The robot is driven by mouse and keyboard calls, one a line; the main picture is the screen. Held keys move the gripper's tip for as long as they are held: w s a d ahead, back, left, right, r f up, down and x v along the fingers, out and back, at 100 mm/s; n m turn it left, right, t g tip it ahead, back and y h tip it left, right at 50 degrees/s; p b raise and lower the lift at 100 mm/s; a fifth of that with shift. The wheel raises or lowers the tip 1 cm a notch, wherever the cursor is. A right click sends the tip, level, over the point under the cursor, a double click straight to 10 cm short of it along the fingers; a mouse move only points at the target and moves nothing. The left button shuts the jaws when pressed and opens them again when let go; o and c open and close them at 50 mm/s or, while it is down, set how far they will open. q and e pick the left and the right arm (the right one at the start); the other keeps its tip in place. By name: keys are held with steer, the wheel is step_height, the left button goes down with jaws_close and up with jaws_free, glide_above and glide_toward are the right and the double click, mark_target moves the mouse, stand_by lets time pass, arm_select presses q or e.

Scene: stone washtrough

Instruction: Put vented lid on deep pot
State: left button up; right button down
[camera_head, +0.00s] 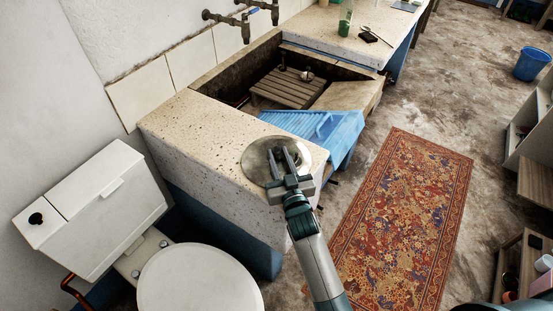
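A round, shiny, grey lid-like disc (256,165) shows at the near right corner of the speckled stone ledge (200,140). My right gripper (280,154) is over it, pointing away from me, with its two fingers apart. The fingers and wrist cover part of the disc. I cannot tell whether they touch it, or whether vents or a knob lie beneath. I cannot make out a deep pot. My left gripper is not in view.
A blue ribbed drainer (295,124) lies across the trough beyond the disc. A wooden slatted rack (288,88) is inside the trough. A toilet (195,280) stands at left. A patterned rug (405,215) covers floor at right.

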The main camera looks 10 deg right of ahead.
mark_target(280, 163)
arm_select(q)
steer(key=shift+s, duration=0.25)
arm_select(e)
steer(key=shift+r, duration=0.1)
